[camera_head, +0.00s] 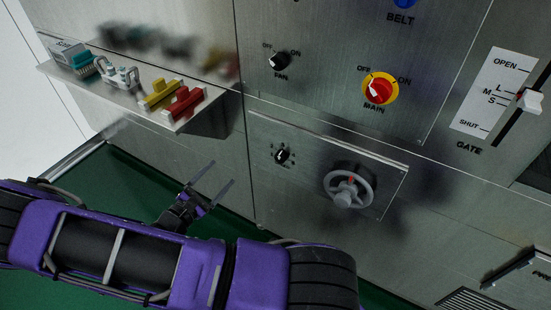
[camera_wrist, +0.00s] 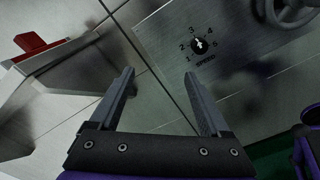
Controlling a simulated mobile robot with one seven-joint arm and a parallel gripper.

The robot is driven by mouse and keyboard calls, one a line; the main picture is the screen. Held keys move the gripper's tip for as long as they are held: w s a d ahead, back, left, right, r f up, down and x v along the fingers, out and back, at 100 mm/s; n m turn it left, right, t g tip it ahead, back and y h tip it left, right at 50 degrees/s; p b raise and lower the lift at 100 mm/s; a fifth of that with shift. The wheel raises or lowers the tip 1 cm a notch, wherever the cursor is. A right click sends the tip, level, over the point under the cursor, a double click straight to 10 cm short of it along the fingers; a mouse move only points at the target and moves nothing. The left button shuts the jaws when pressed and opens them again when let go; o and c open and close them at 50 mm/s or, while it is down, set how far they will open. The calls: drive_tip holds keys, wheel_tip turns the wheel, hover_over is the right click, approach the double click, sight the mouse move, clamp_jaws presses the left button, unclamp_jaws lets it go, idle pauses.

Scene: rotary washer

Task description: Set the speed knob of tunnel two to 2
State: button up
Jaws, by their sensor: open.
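The speed knob (camera_head: 281,155) is a small black dial on the lower steel panel, left of a grey handwheel. In the wrist view the knob (camera_wrist: 199,45) shows numbers 1 to 5 around it and SPEED below. A white mark shows on it, but I cannot tell surely which number it points at. No tunnel number is readable. My gripper (camera_head: 224,172) is open and empty, left of and below the knob in the head view. In the wrist view my gripper (camera_wrist: 159,74) has its fingers apart, the knob beyond the right fingertip, not touched.
The grey handwheel (camera_head: 348,187) juts out right of the knob. Above are the FAN knob (camera_head: 279,61) and the red MAIN switch (camera_head: 379,90); the GATE lever (camera_head: 530,100) is at right.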

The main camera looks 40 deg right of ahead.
drive_tip(key=n, duration=0.2)
approach(279, 159)
drive_tip(key=b+x, duration=0.1)
drive_tip(key=x, duration=0.7)
drive_tip(key=shift+w+d+f+b, duration=0.1)
drive_tip(key=shift+w+d+b, duration=0.05)
drive_tip(key=shift+d+b, duration=0.2)
clamp_jaws()
